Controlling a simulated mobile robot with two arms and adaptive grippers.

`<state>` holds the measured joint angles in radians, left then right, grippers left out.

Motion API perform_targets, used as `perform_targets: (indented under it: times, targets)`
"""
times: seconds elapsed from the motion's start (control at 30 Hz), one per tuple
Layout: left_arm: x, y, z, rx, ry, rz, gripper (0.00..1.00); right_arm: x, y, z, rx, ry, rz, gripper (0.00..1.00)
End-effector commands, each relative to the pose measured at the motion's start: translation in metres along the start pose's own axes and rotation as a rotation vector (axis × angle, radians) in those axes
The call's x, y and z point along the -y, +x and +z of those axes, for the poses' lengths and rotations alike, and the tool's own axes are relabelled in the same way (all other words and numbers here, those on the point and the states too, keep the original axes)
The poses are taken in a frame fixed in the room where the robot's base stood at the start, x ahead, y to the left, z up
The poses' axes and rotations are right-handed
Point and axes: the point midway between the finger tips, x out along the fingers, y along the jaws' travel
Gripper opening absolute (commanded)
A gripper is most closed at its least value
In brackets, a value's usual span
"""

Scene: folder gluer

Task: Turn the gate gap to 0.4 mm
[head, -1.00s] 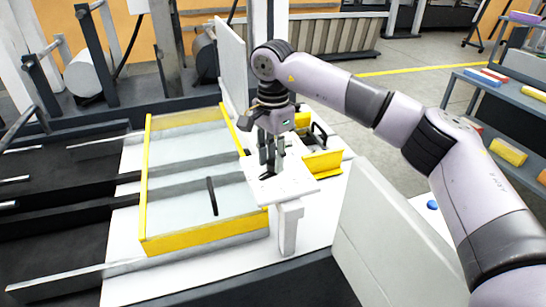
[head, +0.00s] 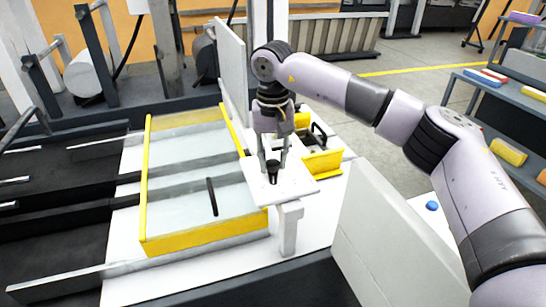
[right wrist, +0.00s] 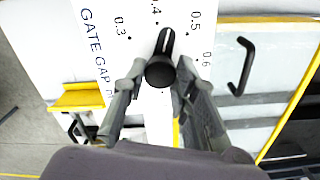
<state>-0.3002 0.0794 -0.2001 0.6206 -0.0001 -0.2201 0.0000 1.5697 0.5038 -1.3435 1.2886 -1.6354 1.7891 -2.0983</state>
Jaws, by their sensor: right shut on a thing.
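The gate gap dial is a white plate (head: 297,187) on a post beside the yellow-edged guard. It carries a black knob (head: 273,178) with a long pointer. In the right wrist view the plate (right wrist: 100,15) reads GATE GAP, with marks 0.3, 0.4, 0.5 and 0.6. The knob (right wrist: 160,73) has its pointer between the 0.4 and 0.5 dots, closer to 0.4. My right gripper (head: 274,168) comes down from above with its fingers on either side of the knob, shut on it; it also shows in the right wrist view (right wrist: 158,80). My left gripper is out of view.
A clear guard with yellow edges (head: 205,238) lies left of the dial, with a black handle (head: 212,196). A yellow bracket (head: 322,163) stands just behind the dial. A pale upright panel (head: 385,235) stands at the right front. Shelves with coloured boxes are far right.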

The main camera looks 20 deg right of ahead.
Motion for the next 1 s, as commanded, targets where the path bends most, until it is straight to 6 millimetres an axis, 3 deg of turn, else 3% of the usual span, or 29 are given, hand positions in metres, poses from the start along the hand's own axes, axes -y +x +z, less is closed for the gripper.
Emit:
perform_targets:
  times: [0.4,1.0]
  targets:
    - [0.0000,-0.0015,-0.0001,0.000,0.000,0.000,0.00,0.0004,-0.0036,-0.0018,-0.009,-0.243,-0.004,0.00]
    - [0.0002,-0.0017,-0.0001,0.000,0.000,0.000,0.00,0.0004,-0.0037,-0.0019,-0.009,-0.299,-0.004,0.00]
